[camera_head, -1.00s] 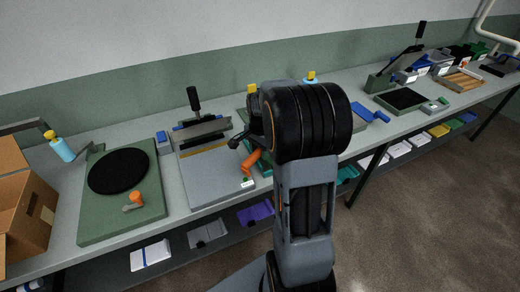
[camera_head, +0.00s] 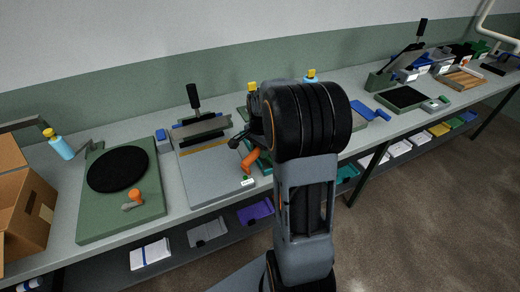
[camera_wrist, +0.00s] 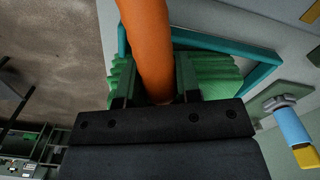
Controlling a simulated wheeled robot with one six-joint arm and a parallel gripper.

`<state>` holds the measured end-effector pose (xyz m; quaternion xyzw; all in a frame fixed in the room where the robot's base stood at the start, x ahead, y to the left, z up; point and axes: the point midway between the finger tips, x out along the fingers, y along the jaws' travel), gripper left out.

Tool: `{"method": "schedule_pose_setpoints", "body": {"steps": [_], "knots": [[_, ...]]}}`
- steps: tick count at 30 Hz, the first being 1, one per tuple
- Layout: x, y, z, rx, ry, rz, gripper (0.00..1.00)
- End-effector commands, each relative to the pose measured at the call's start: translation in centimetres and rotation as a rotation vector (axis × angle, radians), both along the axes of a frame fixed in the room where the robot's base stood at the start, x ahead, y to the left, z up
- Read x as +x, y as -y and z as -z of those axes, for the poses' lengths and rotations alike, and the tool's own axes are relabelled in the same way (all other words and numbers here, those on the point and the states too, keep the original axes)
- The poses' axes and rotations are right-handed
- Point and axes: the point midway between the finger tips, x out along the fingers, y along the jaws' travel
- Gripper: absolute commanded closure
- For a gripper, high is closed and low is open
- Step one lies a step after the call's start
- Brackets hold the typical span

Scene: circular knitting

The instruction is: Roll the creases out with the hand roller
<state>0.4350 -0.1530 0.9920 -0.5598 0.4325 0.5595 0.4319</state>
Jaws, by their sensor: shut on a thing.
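My gripper (camera_wrist: 155,88) is shut on the orange handle (camera_wrist: 148,40) of the hand roller, seen large in the wrist view. The orange handle also shows in the head view (camera_head: 251,160), left of my arm. The roller's working end is hidden behind the jaws and handle. Green ribbed or rippled material (camera_wrist: 218,75) lies beyond the jaws, within a teal border (camera_wrist: 250,50). I cannot tell whether the roller touches it. In the head view my arm covers most of this station.
Left of it is a grey board station (camera_head: 214,178) with a black-handled bar. Further left stand a green base (camera_head: 118,215) with a black disc and a cardboard box (camera_head: 28,215). A blue bottle with a yellow cap (camera_wrist: 291,130) is near my gripper. A blue tool (camera_head: 370,112) lies right of my arm.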

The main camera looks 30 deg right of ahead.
Motion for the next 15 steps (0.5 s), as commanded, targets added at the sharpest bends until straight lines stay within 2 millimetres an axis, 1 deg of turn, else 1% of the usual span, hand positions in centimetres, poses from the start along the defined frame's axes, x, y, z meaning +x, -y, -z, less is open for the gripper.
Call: {"method": "schedule_pose_setpoints", "body": {"steps": [1,3,8,15], "knots": [[0.0,0.0,0.0,0.0,0.0,0.0,0.95],[0.0,0.0,0.0,0.0,0.0,0.0,0.99],[0.0,0.0,-0.6,-0.001,0.0,0.0,0.99],[0.0,0.0,-2.8,-0.001,0.001,0.0,0.99]]}}
